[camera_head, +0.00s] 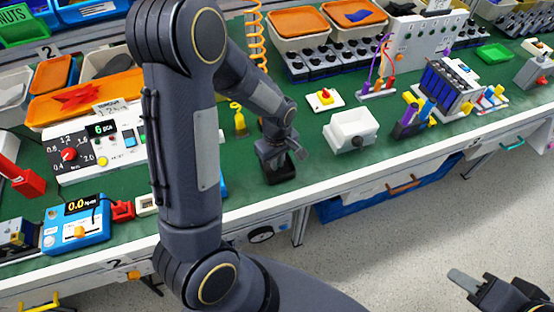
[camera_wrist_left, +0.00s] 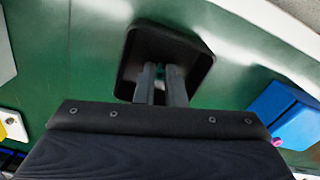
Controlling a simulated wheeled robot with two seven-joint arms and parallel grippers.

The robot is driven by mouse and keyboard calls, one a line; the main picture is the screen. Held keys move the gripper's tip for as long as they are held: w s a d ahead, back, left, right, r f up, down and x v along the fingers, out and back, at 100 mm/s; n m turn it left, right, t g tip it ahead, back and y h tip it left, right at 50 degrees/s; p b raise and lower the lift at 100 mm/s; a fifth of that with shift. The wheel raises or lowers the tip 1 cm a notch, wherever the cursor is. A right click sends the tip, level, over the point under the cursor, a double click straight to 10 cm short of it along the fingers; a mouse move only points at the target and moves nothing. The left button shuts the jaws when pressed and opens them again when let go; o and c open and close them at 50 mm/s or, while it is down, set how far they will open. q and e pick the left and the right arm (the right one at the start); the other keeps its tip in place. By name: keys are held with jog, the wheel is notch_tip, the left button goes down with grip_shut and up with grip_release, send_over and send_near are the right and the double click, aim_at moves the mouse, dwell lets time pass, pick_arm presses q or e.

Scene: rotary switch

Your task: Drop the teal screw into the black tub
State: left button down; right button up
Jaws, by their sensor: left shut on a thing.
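My left gripper (camera_head: 274,158) points down at the black tub (camera_head: 283,179) on the green bench. In the left wrist view, the fingertips of my left gripper (camera_wrist_left: 161,82) are over the opening of the black tub (camera_wrist_left: 204,68). The fingers are nearly together, and a small teal bit, the teal screw (camera_wrist_left: 159,70), shows between their tips. Most of the screw is hidden by the fingers. My right gripper (camera_head: 466,281) is at the lower right, away from the bench, and its finger opening is not clear.
A blue block (camera_wrist_left: 284,112) lies near the tub. The bench's front edge (camera_head: 330,175) is close.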

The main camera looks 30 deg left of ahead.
pick_arm(q)
jog(key=shift+f, duration=0.2)
jog(key=c, duration=1.5)
grip_release()
jog(key=shift+r, duration=0.1)
notch_tip(320, 180, up, 12)
jog(key=s+d+r+m+t+h, duration=0.2)
jog(key=s+m, duration=0.3)
jog(key=s, duration=0.3)
jog(key=s+d+r+m+t+h, duration=0.1)
jog(key=s+d+r+m+t, duration=0.1)
jog(key=s+r+m, duration=0.3)
jog(key=s+m+t, duration=0.1)
jog(key=s, duration=0.3)
jog(key=shift+r+t+h, duration=0.15)
jog(key=shift+t+h, duration=0.15)
jog(key=shift+h, duration=0.1)
